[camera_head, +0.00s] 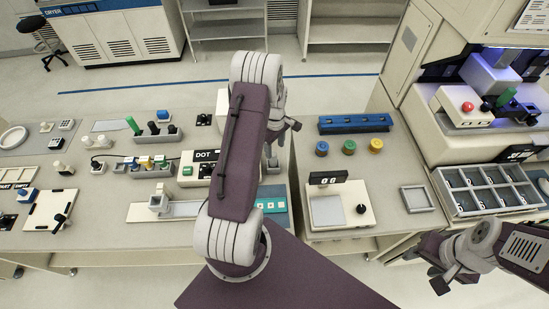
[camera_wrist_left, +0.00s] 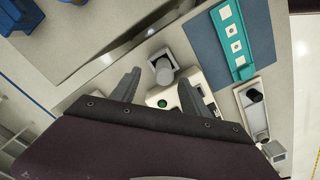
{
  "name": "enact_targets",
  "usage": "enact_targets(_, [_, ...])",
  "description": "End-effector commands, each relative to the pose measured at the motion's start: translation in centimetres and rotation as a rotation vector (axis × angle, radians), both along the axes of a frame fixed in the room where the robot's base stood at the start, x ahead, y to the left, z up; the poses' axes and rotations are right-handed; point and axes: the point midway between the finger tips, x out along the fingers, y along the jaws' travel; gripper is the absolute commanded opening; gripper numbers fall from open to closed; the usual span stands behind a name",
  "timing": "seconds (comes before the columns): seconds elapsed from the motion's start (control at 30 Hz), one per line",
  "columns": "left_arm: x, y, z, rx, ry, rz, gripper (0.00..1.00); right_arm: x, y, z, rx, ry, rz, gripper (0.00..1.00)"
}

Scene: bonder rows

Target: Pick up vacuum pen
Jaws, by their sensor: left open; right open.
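I cannot surely pick out the vacuum pen in either view. My left gripper (camera_head: 287,128) hangs past the arm over the middle of the bench, partly hidden by its links. In the left wrist view its two dark fingers (camera_wrist_left: 158,88) are apart, with nothing held between them. Below and between them are a pale device with a green button (camera_wrist_left: 186,103) and a grey round-topped post (camera_wrist_left: 163,72). A pale holder with a black-topped piece (camera_wrist_left: 254,96) lies to the right. My right gripper (camera_head: 447,277) is open and empty at the lower right, away from the bench.
A teal strip with white squares (camera_wrist_left: 233,45) lies on a blue mat. A blue rack (camera_head: 355,123) stands behind several coloured jars (camera_head: 349,147). A display unit (camera_head: 339,203) is at centre right, a compartment tray (camera_head: 486,188) at far right. Several small tools crowd the left bench.

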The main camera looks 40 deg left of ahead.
Motion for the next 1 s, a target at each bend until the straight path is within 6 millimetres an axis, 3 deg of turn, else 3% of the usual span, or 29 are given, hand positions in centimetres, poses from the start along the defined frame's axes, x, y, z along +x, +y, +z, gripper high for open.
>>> enact_targets(0.17, [-0.1,0.0,-0.6,-0.001,0.001,0.0,0.54,0.0,0.0,0.6,0.0,0.0,0.0,0.5])
enact_targets(0.3, [-0.7,-0.2,-2.9,-0.003,0.005,0.0,0.54,0.0,0.0,2.4,0.0,0.0,0.0,0.5])
enact_targets(0.43, [-0.6,-0.2,-5.0,0.0,0.001,0.0,0.54,0.0,0.0,2.5,0.0,0.0,0.0,0.5])
enact_targets(0.67, [-0.5,-0.1,-5.5,0.001,-0.001,0.0,0.54,0.0,0.0,2.4,0.0,0.0,0.0,0.5])
enact_targets(0.7, [-0.5,-0.1,-5.5,0.001,-0.001,0.0,0.51,0.0,0.0,2.4,0.0,0.0,0.0,0.5])
enact_targets(0.9, [-0.5,-0.1,-5.5,0.001,-0.001,0.0,0.0,0.0,0.0,2.4,0.0,0.0,0.0,0.5])
enact_targets(1.0, [-0.5,-0.1,-5.5,0.001,-0.001,0.0,0.0,0.0,0.0,2.4,0.0,0.0,0.0,0.5])
